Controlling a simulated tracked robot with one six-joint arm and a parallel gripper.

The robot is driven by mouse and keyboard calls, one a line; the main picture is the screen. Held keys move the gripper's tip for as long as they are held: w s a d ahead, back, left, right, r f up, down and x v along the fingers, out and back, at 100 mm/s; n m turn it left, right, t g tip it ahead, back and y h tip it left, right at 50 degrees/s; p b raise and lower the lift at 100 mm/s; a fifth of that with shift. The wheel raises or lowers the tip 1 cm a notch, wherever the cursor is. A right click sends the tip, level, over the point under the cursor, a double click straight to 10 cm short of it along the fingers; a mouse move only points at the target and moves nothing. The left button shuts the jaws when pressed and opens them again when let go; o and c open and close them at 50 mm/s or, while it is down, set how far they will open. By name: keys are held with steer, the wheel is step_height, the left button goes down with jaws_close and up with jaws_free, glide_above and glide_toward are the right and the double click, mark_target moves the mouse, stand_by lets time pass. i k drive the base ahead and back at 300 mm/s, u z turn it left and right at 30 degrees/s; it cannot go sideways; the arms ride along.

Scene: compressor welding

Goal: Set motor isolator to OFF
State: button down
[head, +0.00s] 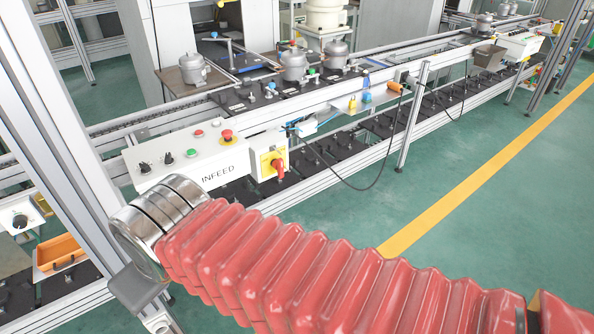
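The motor isolator (268,162) is a light box with a yellow plate, on the conveyor's front side just right of the INFEED panel. Its red rotary handle (278,168) shows on the plate. The markings are too small to read, so I cannot tell which position it is in. My arm, in a red bellows sleeve, crosses the foreground from the lower right. Its metal-ringed end is at the left, below and left of the isolator and apart from it in the picture.
The INFEED panel (190,160) carries black knobs, buttons and a red emergency stop (227,136). A black cable (372,182) hangs in a loop right of the isolator. An aluminium post (62,165) stands at the left. Green floor (480,140) is clear at the right.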

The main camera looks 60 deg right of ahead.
mark_target(277, 165)
steer(key=z, duration=1.75)
steer(key=k, duration=0.6)
steer(key=u, duration=0.5)
steer(key=i, duration=1.05)
steer(key=u, duration=0.45)
